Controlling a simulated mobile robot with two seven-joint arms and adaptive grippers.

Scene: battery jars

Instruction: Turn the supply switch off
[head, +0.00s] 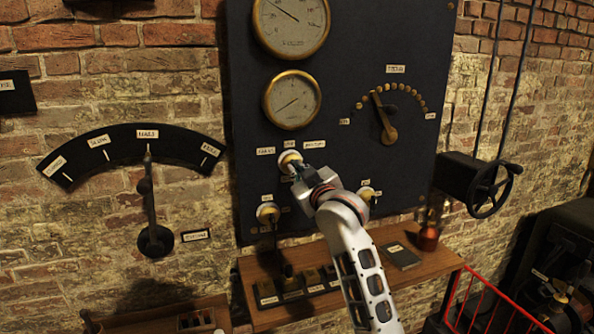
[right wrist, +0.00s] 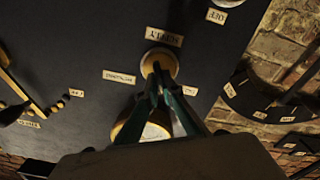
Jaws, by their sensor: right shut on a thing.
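The supply switch (head: 289,158) is a round pale-and-brass rotary knob low on the dark panel, with small labels to its left, above and right. In the right wrist view the switch (right wrist: 160,62) is partly behind my fingers, and a "SUPPLY" label (right wrist: 164,37) is beside it. My right gripper (head: 297,170) reaches up to the switch and is shut on its knob. Its fingertips (right wrist: 157,76) are close together over the knob's middle. Which label the knob points at is hidden by the fingers. My left gripper is not in view.
Two brass-rimmed gauges (head: 292,99) are above the switch. Two smaller switches, left (head: 268,212) and right (head: 366,193), are below. A dial with a lever (head: 387,120) is at the right. A wooden shelf (head: 437,264) juts out below. A handwheel (head: 490,189) and red rail (head: 466,292) stand right.

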